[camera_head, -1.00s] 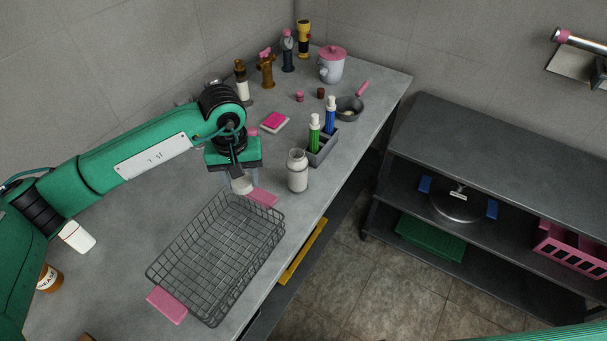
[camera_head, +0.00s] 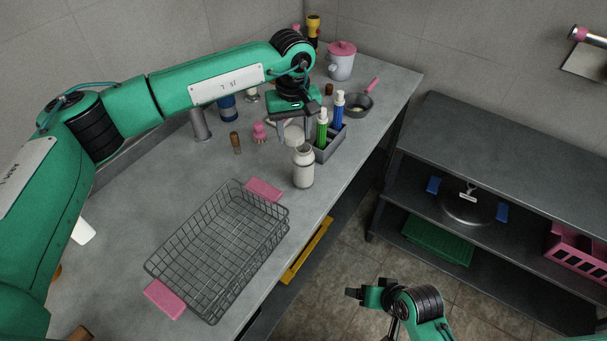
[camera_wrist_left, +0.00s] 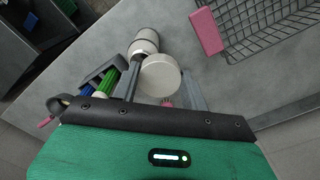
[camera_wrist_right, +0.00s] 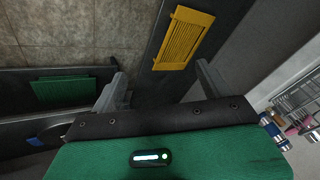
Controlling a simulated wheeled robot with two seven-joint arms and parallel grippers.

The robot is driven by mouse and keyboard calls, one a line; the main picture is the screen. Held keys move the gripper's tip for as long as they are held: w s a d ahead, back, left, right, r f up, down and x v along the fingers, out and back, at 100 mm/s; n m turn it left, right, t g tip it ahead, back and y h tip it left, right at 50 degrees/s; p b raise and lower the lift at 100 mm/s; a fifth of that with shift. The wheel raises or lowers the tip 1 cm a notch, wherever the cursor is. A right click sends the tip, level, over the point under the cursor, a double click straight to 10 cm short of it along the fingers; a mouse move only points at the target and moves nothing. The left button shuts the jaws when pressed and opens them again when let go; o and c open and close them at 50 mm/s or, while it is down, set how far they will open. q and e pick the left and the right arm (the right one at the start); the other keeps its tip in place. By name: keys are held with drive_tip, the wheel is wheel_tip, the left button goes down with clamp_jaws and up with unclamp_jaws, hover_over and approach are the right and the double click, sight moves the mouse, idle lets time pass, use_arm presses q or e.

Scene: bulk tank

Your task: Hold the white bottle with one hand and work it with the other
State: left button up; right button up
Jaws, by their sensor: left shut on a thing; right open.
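The white bottle (camera_head: 303,170) stands upright on the grey counter near its front edge, its narrower neck uncovered. It also shows in the left wrist view (camera_wrist_left: 147,40). My left gripper (camera_head: 294,132) is just behind the bottle in the head view, shut on a round white lid-like piece (camera_wrist_left: 160,76). That piece is held between the two fingers, close to the bottle; I cannot tell whether they touch. My right gripper (camera_wrist_right: 162,88) is open and empty, low over the floor in front of the counter, away from the bottle.
A wire basket (camera_head: 219,250) with pink handles lies left of the bottle. A grey holder (camera_head: 329,151) with green and blue markers stands close on its right, with a small pan (camera_head: 357,104) behind.

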use_arm(q)
drive_tip(key=shift+w+d+r, duration=0.25)
drive_tip(key=shift+w+d, duration=0.1)
drive_tip(key=shift+w, duration=0.1)
drive_tip(key=shift+w+d+r, duration=0.2)
drive_tip(key=shift+w+d, duration=0.15)
drive_tip(key=shift+w, duration=0.1)
use_arm(e)
drive_tip(key=w+a+r+m+t+y, duration=0.2)
drive_tip(key=w+a+r+m+y, duration=0.2)
drive_tip(key=w+a+r, duration=0.25)
use_arm(q)
drive_tip(key=shift+w+d+r+n+b, duration=0.3)
drive_tip(key=shift+w+d+r, duration=0.05)
drive_tip(key=shift+w+d, duration=0.1)
use_arm(e)
drive_tip(key=m+t+y, duration=0.5)
drive_tip(key=m+t, duration=0.1)
drive_tip(key=m, duration=1.6)
approach(299, 157)
drive_tip(key=f, duration=0.1)
drive_tip(key=w+d+f, duration=0.1)
drive_tip(key=w+f, duration=0.1)
drive_tip(key=f, duration=0.1)
drive_tip(key=shift+d, duration=0.15)
drive_tip(key=x, duration=1.2)
drive_tip(key=shift+r, duration=0.25)
